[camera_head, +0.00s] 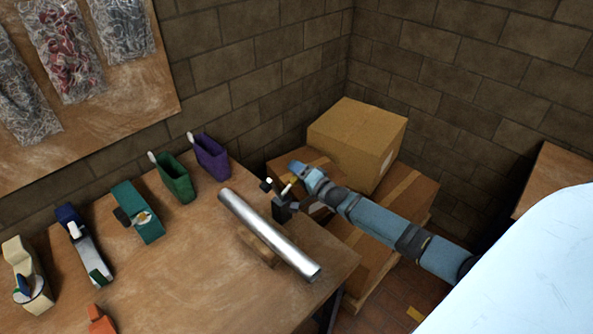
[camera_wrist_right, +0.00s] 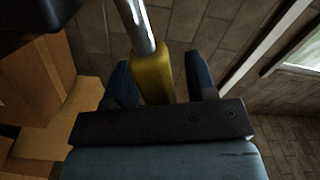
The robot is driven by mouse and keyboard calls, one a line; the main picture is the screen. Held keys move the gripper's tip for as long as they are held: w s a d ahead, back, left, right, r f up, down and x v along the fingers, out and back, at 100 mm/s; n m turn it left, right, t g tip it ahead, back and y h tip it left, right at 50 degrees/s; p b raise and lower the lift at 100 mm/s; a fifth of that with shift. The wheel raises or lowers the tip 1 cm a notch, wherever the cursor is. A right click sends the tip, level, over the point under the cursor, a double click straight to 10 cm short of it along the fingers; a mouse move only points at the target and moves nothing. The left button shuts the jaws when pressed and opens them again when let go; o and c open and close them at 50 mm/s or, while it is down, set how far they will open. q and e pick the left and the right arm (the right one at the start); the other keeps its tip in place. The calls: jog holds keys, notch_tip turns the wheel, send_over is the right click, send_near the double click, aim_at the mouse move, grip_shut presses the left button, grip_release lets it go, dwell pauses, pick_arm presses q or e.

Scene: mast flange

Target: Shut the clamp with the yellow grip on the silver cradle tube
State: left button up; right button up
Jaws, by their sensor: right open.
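The silver cradle tube (camera_head: 268,234) lies slantwise on a wooden cradle (camera_head: 258,248) near the table's right edge. The dark clamp (camera_head: 284,208) is beside the tube, on its right side. Its yellow grip (camera_head: 288,187) points up towards my right gripper (camera_head: 292,175). In the right wrist view the yellow grip (camera_wrist_right: 151,72) on a silver lever (camera_wrist_right: 135,25) stands between the two blue fingers of my right gripper (camera_wrist_right: 160,78). The fingers are open, with a gap on the right side of the grip. Whether the clamp touches the tube is unclear. My left gripper is not in view.
Cardboard boxes (camera_head: 358,138) are stacked behind and below my right arm. A purple holder (camera_head: 212,158), a green holder (camera_head: 175,180) and several tools line the table's back. Brick walls (camera_head: 260,65) close off the back.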

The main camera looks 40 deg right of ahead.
jog(key=shift+w, duration=0.2)
grip_shut()
